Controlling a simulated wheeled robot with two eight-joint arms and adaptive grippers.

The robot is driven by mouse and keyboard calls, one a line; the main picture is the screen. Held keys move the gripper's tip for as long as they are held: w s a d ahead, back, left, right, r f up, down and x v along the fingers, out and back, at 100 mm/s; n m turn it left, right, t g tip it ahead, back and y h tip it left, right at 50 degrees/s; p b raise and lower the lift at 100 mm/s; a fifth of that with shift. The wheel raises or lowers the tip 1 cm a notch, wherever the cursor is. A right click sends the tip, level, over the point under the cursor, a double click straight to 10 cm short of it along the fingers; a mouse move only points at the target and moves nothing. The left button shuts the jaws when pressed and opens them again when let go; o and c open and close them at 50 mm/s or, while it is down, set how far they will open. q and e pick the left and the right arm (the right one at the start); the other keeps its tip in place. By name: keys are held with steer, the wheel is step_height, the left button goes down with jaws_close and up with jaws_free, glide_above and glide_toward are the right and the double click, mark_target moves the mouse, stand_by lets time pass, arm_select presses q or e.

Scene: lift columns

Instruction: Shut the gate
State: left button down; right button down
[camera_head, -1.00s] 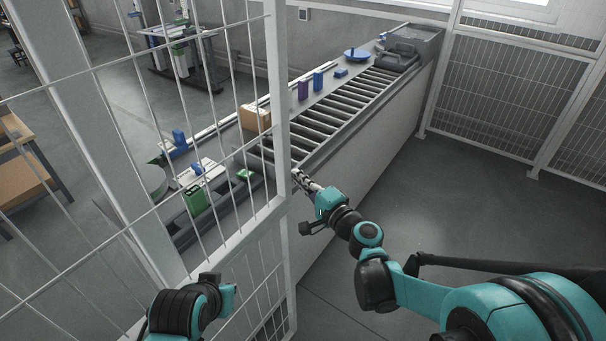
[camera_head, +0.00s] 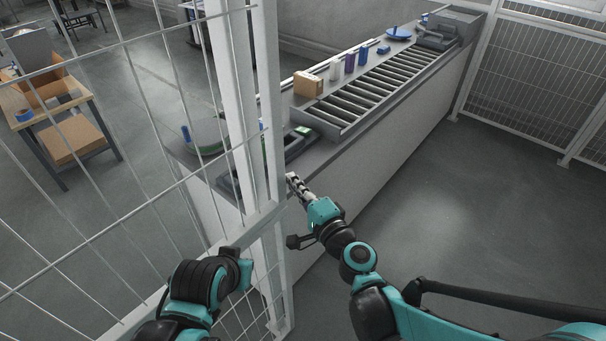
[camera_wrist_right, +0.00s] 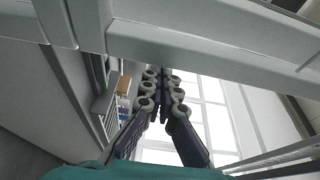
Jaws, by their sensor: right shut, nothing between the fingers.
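The gate (camera_head: 268,110) is a white frame with wire mesh, and it fills the left of the head view. Its free upright stands just right of a thick white post (camera_head: 236,60), overlapping it in the picture; I cannot tell whether they touch. My right gripper (camera_head: 292,181) is shut and empty, just right of the gate's upright. In the right wrist view, its closed fingers (camera_wrist_right: 165,78) point toward a pale frame bar (camera_wrist_right: 210,45); contact is unclear. My left arm is at the lower left by the mesh, and its fingers cannot be made out.
A wooden table (camera_head: 50,105) stands far left. Mesh fencing (camera_head: 530,75) closes the right. The floor at right is clear.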

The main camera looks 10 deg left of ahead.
steer(key=shift+s+a, duration=0.45)
steer(key=shift+s, duration=0.25)
steer(key=shift+f, duration=0.1)
steer(key=shift+w, duration=0.1)
